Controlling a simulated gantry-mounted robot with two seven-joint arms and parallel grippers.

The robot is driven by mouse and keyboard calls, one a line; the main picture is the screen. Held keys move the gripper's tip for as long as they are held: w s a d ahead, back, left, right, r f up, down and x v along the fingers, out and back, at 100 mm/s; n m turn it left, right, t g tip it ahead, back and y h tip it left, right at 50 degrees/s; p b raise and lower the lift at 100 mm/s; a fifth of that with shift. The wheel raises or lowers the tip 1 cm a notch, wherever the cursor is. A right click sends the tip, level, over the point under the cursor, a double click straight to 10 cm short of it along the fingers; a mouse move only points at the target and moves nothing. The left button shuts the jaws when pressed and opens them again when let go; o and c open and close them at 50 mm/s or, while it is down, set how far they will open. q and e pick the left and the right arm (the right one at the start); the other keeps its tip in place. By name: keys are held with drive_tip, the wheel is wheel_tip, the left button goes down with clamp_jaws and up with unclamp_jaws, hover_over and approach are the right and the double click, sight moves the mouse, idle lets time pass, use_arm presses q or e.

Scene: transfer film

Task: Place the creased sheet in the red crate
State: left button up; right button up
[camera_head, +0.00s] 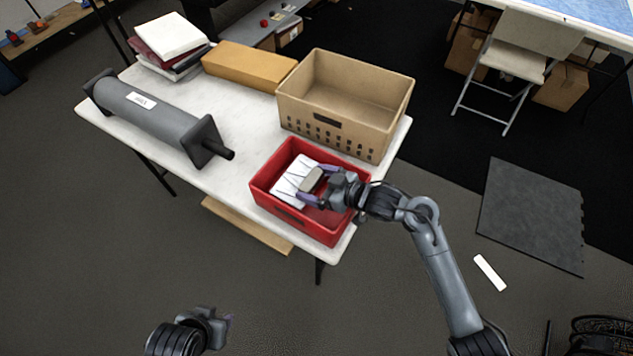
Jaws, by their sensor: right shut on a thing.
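The red crate (297,220) stands at the front right corner of the white table. A white sheet with creases (291,183) is at the crate, within its rim in the picture. My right gripper (309,187) reaches over the crate from the right and is shut on the sheet's right side. Whether the sheet touches the crate floor cannot be told. My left gripper (222,325) is low in the picture, away from the table, and its finger opening is not clear.
A tan crate (340,108) stands just behind the red crate. A grey roller (150,115) lies on the left of the table (228,158). A yellow-brown box (248,66) and a stack of books or folders (170,40) are at the back. Bare tabletop lies left of the red crate.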

drive_tip(key=o, duration=0.7)
drive_tip(key=shift+s+d+f, duration=0.15)
drive_tip(key=shift+f, duration=0.6)
drive_tip(key=shift+r, duration=0.3)
drive_tip(key=shift+a+r+p+v, duration=0.15)
drive_tip(key=shift+p+v, duration=0.4)
drive_tip(key=shift+v, duration=1.5)
drive_tip(key=shift+r+p+v, duration=0.3)
drive_tip(key=shift+p+v, duration=0.3)
drive_tip(key=shift+v, duration=1.45)
drive_tip(key=shift+a+r+p+v, duration=0.15)
drive_tip(key=shift+p+v, duration=0.4)
drive_tip(key=shift+v, duration=1.5)
drive_tip(key=shift+d, duration=0.1)
drive_tip(key=shift+r, duration=0.1)
